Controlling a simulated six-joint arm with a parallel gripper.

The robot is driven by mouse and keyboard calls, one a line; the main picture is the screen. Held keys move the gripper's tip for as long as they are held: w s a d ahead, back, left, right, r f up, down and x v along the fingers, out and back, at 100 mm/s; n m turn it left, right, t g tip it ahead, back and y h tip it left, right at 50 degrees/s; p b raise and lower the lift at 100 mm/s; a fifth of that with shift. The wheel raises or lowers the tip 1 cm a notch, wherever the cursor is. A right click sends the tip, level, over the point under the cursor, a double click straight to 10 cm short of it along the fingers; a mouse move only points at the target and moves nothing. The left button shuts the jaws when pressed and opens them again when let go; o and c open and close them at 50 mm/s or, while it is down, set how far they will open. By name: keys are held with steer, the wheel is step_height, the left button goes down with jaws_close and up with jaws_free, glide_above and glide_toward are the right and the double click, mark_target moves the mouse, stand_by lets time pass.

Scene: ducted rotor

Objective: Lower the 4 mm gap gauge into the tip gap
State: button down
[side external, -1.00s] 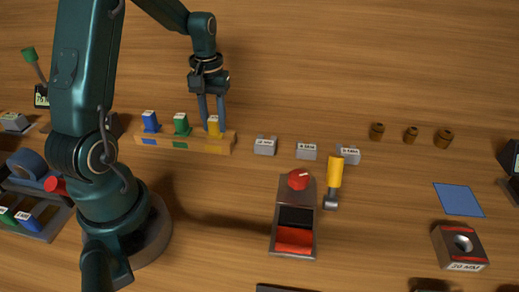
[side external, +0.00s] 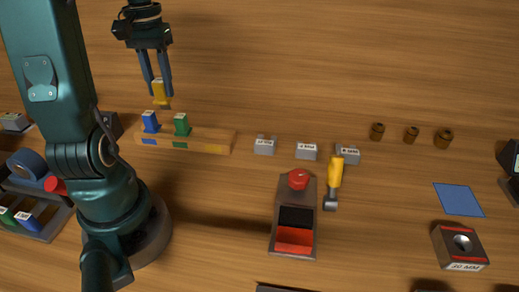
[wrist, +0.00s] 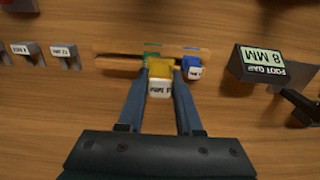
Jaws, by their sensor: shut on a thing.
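My gripper (side external: 158,84) is shut on a yellow gauge (side external: 160,95) and holds it in the air above and behind the left part of the wooden rack (side external: 218,147). In the wrist view the yellow gauge (wrist: 160,87) sits between the two fingers, with a white label that I cannot read for certain. A blue gauge (side external: 150,122) and a green gauge (side external: 181,125) stand upright in the rack. The rack's right place, with a yellow mark, is empty. I cannot make out the rotor or its tip gap in these views.
A black box (wrist: 265,65) with an 8 MM display shows in the wrist view. Small grey labelled blocks (side external: 306,151), a red-knobbed device (side external: 298,180), a yellow-handled tool (side external: 335,173) and brown pieces (side external: 411,134) lie to the right. The table behind the rack is clear.

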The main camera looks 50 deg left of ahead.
steer(key=shift+s+a+r, duration=0.3)
steer(key=shift+s, duration=0.15)
steer(key=shift+a+r+n, duration=0.1)
steer(key=shift+r+n, duration=0.05)
steer(key=shift+n, duration=1.05)
steer(key=shift+w+n, duration=0.15)
steer(key=shift+n, duration=0.55)
steer(key=w+d+n, duration=0.2)
steer(key=w+d, duration=1)
steer(key=d, duration=0.4)
steer(key=s+d+m, duration=0.2)
steer(key=d+m, duration=0.1)
steer(key=d, duration=0.7)
steer(key=s+d+f+m, duration=0.1)
steer(key=s+d+m, duration=0.1)
steer(key=d, duration=0.8)
steer(key=shift+d+m, duration=0.3)
steer(key=shift+m, duration=0.1)
steer(key=shift+f, duration=0.1)
